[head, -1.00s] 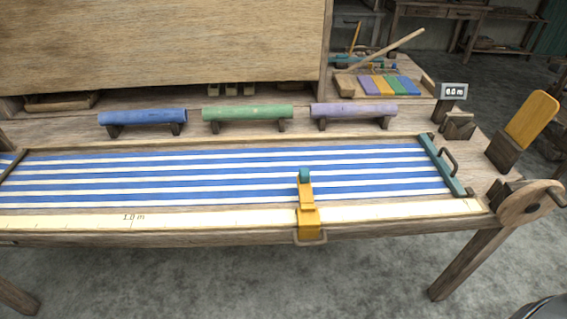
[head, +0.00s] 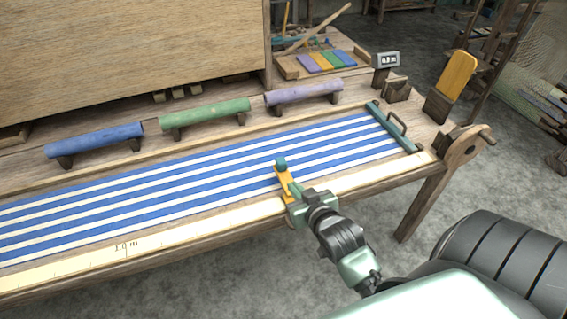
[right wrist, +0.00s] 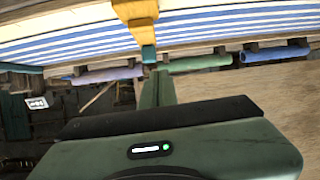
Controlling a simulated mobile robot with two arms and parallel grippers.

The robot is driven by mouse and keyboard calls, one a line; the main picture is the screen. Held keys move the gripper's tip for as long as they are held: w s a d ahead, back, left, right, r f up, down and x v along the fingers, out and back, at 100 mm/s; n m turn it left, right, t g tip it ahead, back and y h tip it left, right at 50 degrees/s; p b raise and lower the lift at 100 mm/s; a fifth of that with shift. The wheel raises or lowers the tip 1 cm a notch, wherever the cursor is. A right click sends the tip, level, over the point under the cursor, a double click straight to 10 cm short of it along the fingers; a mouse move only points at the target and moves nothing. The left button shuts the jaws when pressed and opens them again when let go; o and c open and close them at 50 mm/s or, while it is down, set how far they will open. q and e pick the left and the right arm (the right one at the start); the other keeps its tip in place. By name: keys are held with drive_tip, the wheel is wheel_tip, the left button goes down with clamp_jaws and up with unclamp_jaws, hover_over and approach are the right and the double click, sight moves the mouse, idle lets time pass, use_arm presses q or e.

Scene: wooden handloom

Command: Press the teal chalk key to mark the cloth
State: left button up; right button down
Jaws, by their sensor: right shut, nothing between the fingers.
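The teal chalk key (head: 280,162) sits at the far end of the yellow slider (head: 284,181), above the blue-and-white striped cloth (head: 190,184). In the right wrist view, the teal key (right wrist: 148,54) shows under the yellow slider (right wrist: 137,14), close to my fingertips. My right gripper (head: 296,201) is shut and empty. In the head view it covers the near part of the slider, with the teal key just beyond it. In the right wrist view its shut fingers (right wrist: 157,76) point toward the key. I cannot tell whether they touch it. My left gripper is out of view.
A pale measuring strip (head: 174,238) runs along the loom's front edge. Blue (head: 95,139), green (head: 205,119) and purple (head: 303,92) rolls stand behind the cloth. A teal bar with a handle (head: 393,128) lies at the cloth's right end. A small display (head: 386,59) stands behind.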

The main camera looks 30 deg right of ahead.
drive_tip(key=shift+m+t+h, duration=0.4)
drive_tip(key=shift+t+h, duration=0.1)
drive_tip(key=shift+t, duration=0.4)
drive_tip(key=r, duration=0.1)
drive_tip(key=w+d+r, duration=0.1)
drive_tip(key=d+r, duration=0.1)
drive_tip(key=shift+w+d+r, duration=0.15)
drive_tip(key=shift+w+d, duration=0.05)
drive_tip(key=shift+w, duration=0.05)
drive_tip(key=shift+w+d, duration=0.1)
drive_tip(key=p, duration=0.2)
hover_over(281, 164)
drive_tip(key=s, duration=0.3)
wheel_tip(281, 164, down, 2)
drive_tip(key=f, duration=0.3)
drive_tip(key=shift+w+d+f+p, duration=0.1)
drive_tip(key=shift+w+f+p, duration=0.15)
drive_tip(key=shift+p, duration=0.15)
drive_tip(key=shift+f, duration=0.55)
